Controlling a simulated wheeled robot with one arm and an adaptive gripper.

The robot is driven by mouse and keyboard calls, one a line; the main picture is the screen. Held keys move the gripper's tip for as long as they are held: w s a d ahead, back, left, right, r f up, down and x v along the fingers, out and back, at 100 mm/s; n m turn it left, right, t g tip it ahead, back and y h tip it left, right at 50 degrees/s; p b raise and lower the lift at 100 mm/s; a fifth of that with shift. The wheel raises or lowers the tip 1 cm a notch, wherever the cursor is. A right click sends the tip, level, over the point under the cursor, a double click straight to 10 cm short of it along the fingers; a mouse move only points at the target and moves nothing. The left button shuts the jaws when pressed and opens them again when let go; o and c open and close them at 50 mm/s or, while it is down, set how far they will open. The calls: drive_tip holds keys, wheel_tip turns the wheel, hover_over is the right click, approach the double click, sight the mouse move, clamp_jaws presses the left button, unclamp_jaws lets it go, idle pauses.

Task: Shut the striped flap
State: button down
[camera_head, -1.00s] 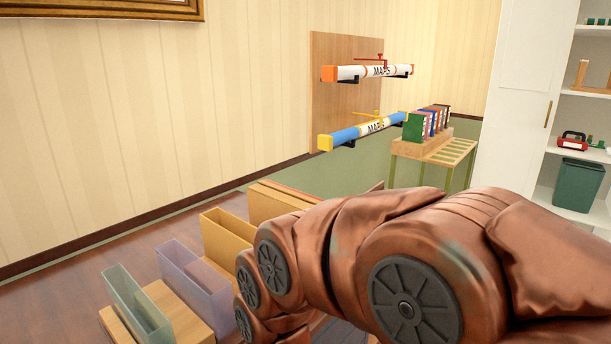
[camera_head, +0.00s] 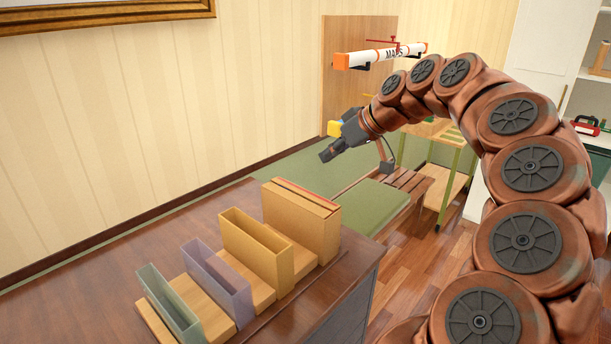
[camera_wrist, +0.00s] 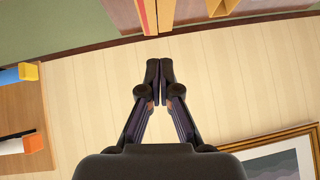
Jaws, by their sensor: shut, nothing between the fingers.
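No flap with clear stripes can be made out. A tall tan box (camera_head: 300,222) stands at the far end of a row of holders, with a thin red strip (camera_head: 308,192) along its top. Whether this strip belongs to a flap I cannot tell. The red strip also shows at the top of the wrist view (camera_wrist: 149,16). My gripper (camera_head: 326,155) is above and beyond the tan box, apart from it, in free air. In the wrist view its fingers (camera_wrist: 160,72) are together and empty.
Open-topped yellow (camera_head: 252,243), lilac (camera_head: 215,275) and grey-green (camera_head: 170,300) holders stand in the row on the dark desk (camera_head: 90,285). A white map tube (camera_head: 385,55) hangs on the wall near my arm. A slatted bench (camera_head: 408,181) and green-legged stand (camera_head: 448,175) are beyond.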

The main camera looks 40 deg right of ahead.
drive_tip(key=p, duration=0.4)
hover_over(297, 191)
drive_tip(key=s+d, duration=0.1)
drive_tip(key=s, duration=0.1)
wheel_tip(297, 191, down, 8)
drive_tip(key=shift+s+d, duration=0.1)
drive_tip(key=shift+d, duration=0.05)
drive_tip(key=shift+f+p, duration=0.35)
drive_tip(key=shift+f, duration=1)
drive_tip(key=shift+f+b, duration=0.15)
drive_tip(key=shift+b, duration=0.15)
